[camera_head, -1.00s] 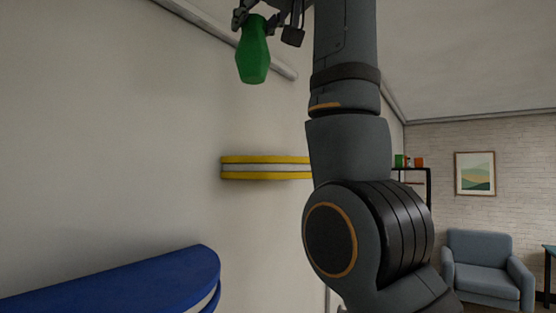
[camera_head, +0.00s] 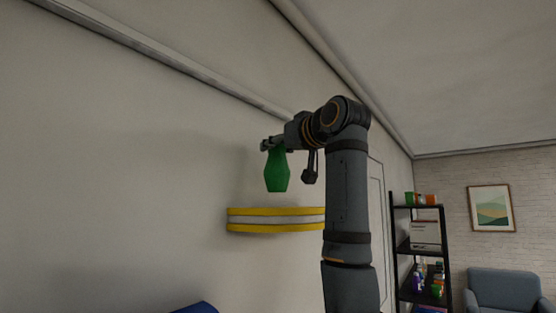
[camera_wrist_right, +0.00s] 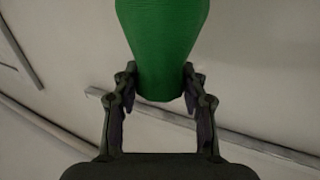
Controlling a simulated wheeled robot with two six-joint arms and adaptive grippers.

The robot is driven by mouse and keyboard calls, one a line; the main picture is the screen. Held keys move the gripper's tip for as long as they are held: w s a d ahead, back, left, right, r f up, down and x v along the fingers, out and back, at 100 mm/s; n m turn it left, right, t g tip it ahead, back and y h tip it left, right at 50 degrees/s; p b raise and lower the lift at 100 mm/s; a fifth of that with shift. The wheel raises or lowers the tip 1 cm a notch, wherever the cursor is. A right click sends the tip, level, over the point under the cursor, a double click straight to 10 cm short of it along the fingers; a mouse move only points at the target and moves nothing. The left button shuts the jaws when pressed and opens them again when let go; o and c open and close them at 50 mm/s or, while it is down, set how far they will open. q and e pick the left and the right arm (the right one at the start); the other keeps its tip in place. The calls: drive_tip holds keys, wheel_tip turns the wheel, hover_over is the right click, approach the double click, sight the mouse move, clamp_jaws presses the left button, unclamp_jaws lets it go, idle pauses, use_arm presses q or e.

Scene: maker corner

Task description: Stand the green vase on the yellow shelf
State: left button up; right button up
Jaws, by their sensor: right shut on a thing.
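The green vase (camera_head: 277,172) hangs upright from my right gripper (camera_head: 268,145) in the head view. The gripper is shut on its upper part. In the right wrist view the vase (camera_wrist_right: 162,45) fills the space between the two fingers of the gripper (camera_wrist_right: 160,85). The yellow shelf (camera_head: 275,226), yellow with a pale band along its edge, is on the wall below the vase. A gap shows between the vase's base and the shelf in the picture. The shelf's right end is hidden behind my right arm. My left gripper is not in view.
A blue shelf (camera_head: 197,308) shows its tip at the bottom edge. A black rack (camera_head: 417,208) with several small items stands to the right, beyond my arm. A grey armchair (camera_head: 503,291) and a framed picture (camera_head: 490,208) are farther right. No objects show on the yellow shelf.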

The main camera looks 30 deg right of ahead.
sight(283, 159)
drive_tip(key=f, duration=0.1)
drive_tip(key=f+p, duration=0.1)
drive_tip(key=f, duration=0.1)
drive_tip(key=shift+w+f, duration=0.1)
drive_tip(key=shift+w, duration=0.2)
drive_tip(key=shift+d+f, duration=0.15)
drive_tip(key=shift+d, duration=0.05)
drive_tip(key=o, duration=1.4)
drive_tip(key=shift+s+a, duration=0.15)
drive_tip(key=shift+s, duration=0.05)
drive_tip(key=shift+w, duration=0.1)
